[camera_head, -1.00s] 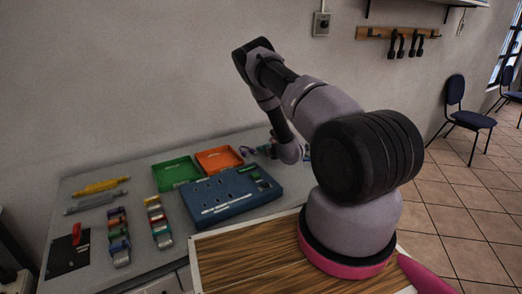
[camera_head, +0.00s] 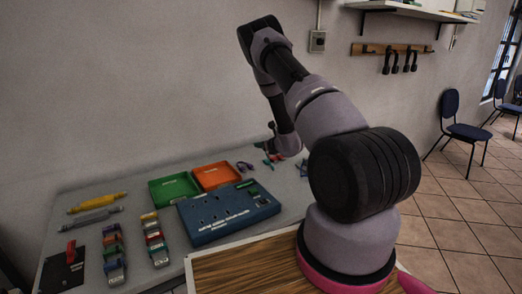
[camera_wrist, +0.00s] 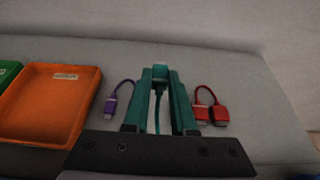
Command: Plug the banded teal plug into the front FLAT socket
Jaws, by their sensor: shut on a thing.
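My gripper (camera_wrist: 160,85) is shut on a teal plug (camera_wrist: 160,72) in the wrist view. The plug sits between the fingertips, and its teal cable (camera_wrist: 157,112) hangs down between the fingers. I cannot make out a band on it. In the head view my gripper is small, above the back right of the table and beyond the socket block. The blue socket block (camera_head: 240,224) lies on the table, with several dark openings on its top. Its labels are too small to read, so I cannot tell which socket is FLAT.
A purple cable (camera_wrist: 111,103) lies left of my gripper and a red cable (camera_wrist: 219,113) right of it. An orange tray (camera_head: 217,176) and a green tray (camera_head: 173,189) stand behind the block. Several coloured pieces (camera_head: 154,240) lie at the left.

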